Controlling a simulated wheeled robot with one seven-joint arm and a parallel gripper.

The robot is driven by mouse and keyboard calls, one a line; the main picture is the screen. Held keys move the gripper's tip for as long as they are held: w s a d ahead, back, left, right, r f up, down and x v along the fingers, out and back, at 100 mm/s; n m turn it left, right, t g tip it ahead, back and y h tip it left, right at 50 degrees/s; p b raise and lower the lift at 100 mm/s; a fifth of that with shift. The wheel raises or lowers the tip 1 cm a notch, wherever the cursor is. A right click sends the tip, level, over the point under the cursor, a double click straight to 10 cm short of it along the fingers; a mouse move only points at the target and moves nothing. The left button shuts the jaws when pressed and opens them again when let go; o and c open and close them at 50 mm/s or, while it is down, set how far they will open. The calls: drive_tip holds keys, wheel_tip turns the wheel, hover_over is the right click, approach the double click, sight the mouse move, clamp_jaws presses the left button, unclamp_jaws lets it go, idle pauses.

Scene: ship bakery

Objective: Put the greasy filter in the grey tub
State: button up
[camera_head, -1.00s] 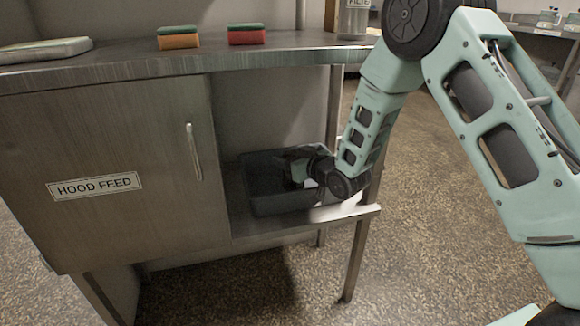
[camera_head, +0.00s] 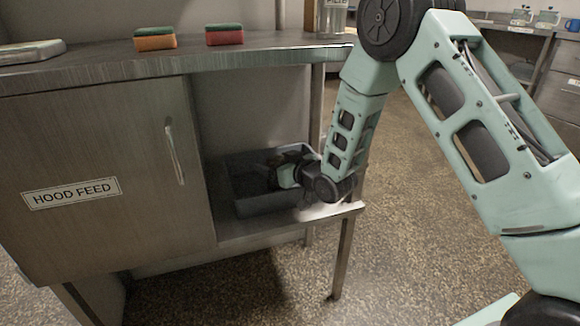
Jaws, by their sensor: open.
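The grey tub (camera_head: 262,205) is a dark open box on the shelf beside the closed cabinet door, under the counter top. My gripper (camera_head: 277,176) reaches in from the right, over the tub's right part, with its tips at or inside the opening. It is open. Its dark fingers are hard to make out against the tub's dark inside. I cannot pick out the greasy filter; the tub's inside is too dark, and partly covered by my gripper, to tell what lies there.
The cabinet door (camera_head: 100,150), labelled HOOD FEED, is closed left of the tub. Above are an orange-green sponge (camera_head: 155,39), a red-green sponge (camera_head: 224,36), a pale flat item (camera_head: 30,51) and a partly cut-off container (camera_head: 331,17). Floor is clear right of the shelf.

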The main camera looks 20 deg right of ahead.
drive_tip(key=p+v, duration=0.2)
drive_tip(key=v, duration=0.9)
drive_tip(key=s+a+r+n+g+h, duration=0.1)
drive_tip(key=s+a+r+g+h, duration=0.1)
drive_tip(key=s+a+g, duration=0.6)
drive_tip(key=s+a+r+n+g+h, duration=0.1)
drive_tip(key=s+r+g, duration=0.1)
drive_tip(key=s, duration=1)
drive_tip(key=s+r+n+g+h, duration=0.1)
drive_tip(key=s+r+g+h, duration=0.1)
drive_tip(key=s, duration=1)
drive_tip(key=r+g, duration=0.1)
drive_tip(key=g, duration=0.1)
drive_tip(key=shift+s+a+g, duration=0.3)
drive_tip(key=shift+s+a, duration=0.05)
drive_tip(key=shift+s, duration=0.05)
